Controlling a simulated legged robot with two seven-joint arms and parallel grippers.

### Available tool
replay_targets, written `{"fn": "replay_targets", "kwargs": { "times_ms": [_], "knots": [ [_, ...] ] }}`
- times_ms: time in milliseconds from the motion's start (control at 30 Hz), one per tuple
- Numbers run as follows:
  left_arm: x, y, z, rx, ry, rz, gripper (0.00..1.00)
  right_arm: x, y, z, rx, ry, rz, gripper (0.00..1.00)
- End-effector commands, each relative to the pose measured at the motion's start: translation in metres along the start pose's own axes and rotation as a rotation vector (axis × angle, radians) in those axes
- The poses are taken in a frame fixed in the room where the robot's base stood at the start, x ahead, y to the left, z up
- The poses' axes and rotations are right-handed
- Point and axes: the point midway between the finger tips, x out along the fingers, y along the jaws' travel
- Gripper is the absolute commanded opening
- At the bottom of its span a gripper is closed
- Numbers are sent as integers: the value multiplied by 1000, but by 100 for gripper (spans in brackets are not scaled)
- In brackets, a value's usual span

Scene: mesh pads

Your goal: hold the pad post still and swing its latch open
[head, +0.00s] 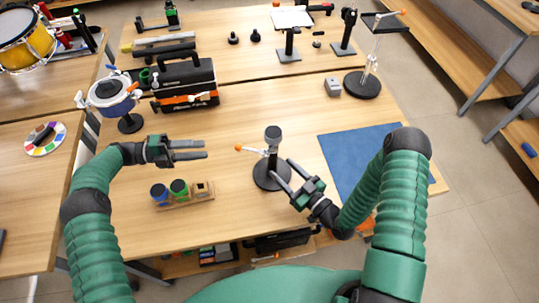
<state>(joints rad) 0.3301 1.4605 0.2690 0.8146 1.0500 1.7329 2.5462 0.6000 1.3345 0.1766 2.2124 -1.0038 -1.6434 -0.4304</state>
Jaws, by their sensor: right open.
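The pad post (273,136) stands upright on a round black base, with a dark rounded pad at its top. Its latch (240,148) is a pale arm that sticks out to the left and ends in an orange tip. My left gripper (206,149) is open and empty, to the left of the orange tip with a gap between them. My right gripper (281,170) is open, with its fingers low at the right side of the post. I cannot tell whether a finger touches the post.
A blue mat (350,152) lies to the right, partly behind my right arm. A wooden tray (186,201) with small coloured pots is below my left gripper.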

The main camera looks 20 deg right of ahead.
Motion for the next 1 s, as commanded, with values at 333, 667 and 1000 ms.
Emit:
{"fn": "replay_targets", "kwargs": {
  "times_ms": [333, 667, 1000],
  "knots": [
    [0, 0, 0, 1, 1, -1, 36, 77, -1, 0, -1, 0, -1, 54],
    [0, 0, 0, 1, 1, 0, 36, 94, 0, 0, 0, -1, 1, 54],
    [0, 0, 0, 1, 1, -1, 36, 94, 0, 0, 0, -1, 1, 22]
  ]
}}
